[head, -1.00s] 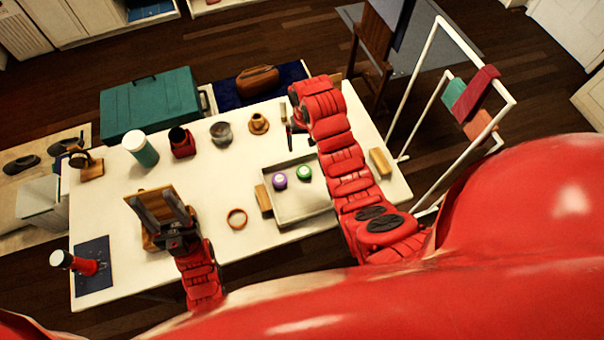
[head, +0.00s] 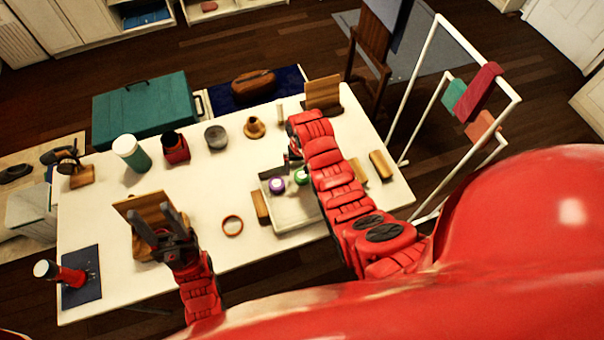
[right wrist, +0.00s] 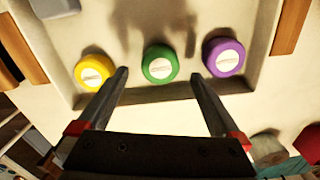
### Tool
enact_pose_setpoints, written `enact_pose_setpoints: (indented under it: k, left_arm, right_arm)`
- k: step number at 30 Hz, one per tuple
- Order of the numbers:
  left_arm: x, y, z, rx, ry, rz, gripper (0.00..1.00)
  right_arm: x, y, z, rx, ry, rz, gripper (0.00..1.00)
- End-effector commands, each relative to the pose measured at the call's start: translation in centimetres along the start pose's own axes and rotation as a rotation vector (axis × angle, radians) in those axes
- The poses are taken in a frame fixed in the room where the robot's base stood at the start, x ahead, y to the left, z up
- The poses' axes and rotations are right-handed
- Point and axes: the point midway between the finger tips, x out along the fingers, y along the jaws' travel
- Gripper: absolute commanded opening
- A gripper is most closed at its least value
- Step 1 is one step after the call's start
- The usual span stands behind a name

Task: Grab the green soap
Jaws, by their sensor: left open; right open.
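The green soap (head: 301,175) is a round piece with a white label, lying in a shallow pale tray (head: 287,224) on the white table. In the right wrist view the green soap (right wrist: 160,64) lies between the fingertips of my right gripper (right wrist: 159,75). A yellow soap (right wrist: 94,71) lies to its left and a purple soap (right wrist: 223,56) to its right. The purple soap (head: 277,185) also shows in the head view; the yellow one is hidden there behind my right arm. My right gripper is open and empty. My left gripper (head: 154,212) is open and empty above the table's front left.
Wooden blocks (head: 381,165) flank the tray. A ring (head: 232,225) lies left of it. A green-and-white jar (head: 132,153), red pot (head: 175,148) and grey bowl (head: 216,137) stand toward the back. A white rack (head: 422,105) stands off the right side.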

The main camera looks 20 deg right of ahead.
Motion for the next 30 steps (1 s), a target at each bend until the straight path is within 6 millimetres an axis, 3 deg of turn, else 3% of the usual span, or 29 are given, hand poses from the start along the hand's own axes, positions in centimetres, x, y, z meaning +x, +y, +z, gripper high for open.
enact_pose_setpoints:
  k: [8, 17, 20, 30]
  left_arm:
    - [1.1, -0.1, -0.2, 0.000, 0.000, 0.000, 0.50]
    - [1.1, -0.1, -0.2, 0.000, 0.000, 0.000, 0.50]
    - [1.1, -0.1, -0.2, 0.000, 0.000, 0.000, 0.50]
    - [1.1, -0.1, -0.2, 0.000, 0.000, 0.000, 0.50]
  right_arm:
    - [1.9, 0.0, -0.1, 0.001, 0.000, 0.000, 1.00]
    - [2.3, 0.0, -0.1, 0.001, 0.003, -0.001, 1.00]
    - [2.3, 0.0, -0.1, 0.001, 0.002, -0.001, 0.86]
    - [2.3, 0.0, -0.1, 0.001, 0.002, -0.001, 0.24]
